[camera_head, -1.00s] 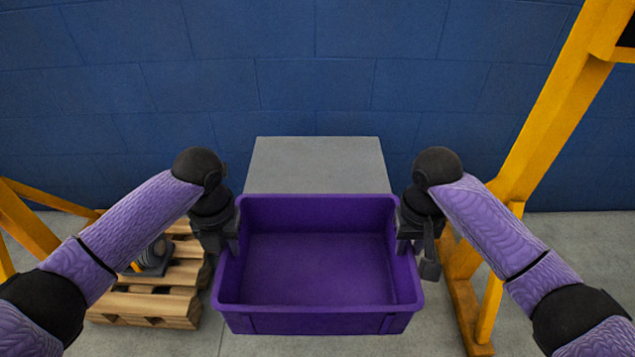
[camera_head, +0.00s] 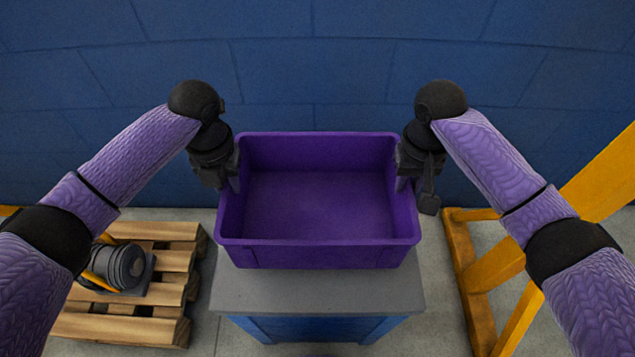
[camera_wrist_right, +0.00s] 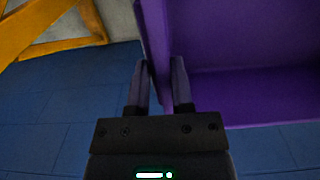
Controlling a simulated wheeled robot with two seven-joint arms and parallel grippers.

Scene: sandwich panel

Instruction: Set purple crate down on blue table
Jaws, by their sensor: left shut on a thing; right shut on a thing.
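The empty purple crate (camera_head: 318,256) is upright and roughly level in the head view, between my two grippers. My left gripper (camera_head: 232,178) is shut on its left wall. My right gripper (camera_head: 402,172) is shut on its right wall, and the right wrist view shows its two fingers (camera_wrist_right: 160,80) at the wall of the crate (camera_wrist_right: 240,100). The blue table (camera_head: 318,292), with a grey top and blue sides, shows below the crate's front side. The crate hides the back of the tabletop. I cannot tell whether the crate touches the top or hangs above it.
A wooden pallet (camera_head: 125,326) with a dark cylindrical machine part (camera_head: 122,266) on it lies left of the table. A yellow frame (camera_head: 470,290) stands on the right. A blue block wall (camera_head: 320,70) is behind. Grey floor (camera_head: 440,325) shows between table and frame.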

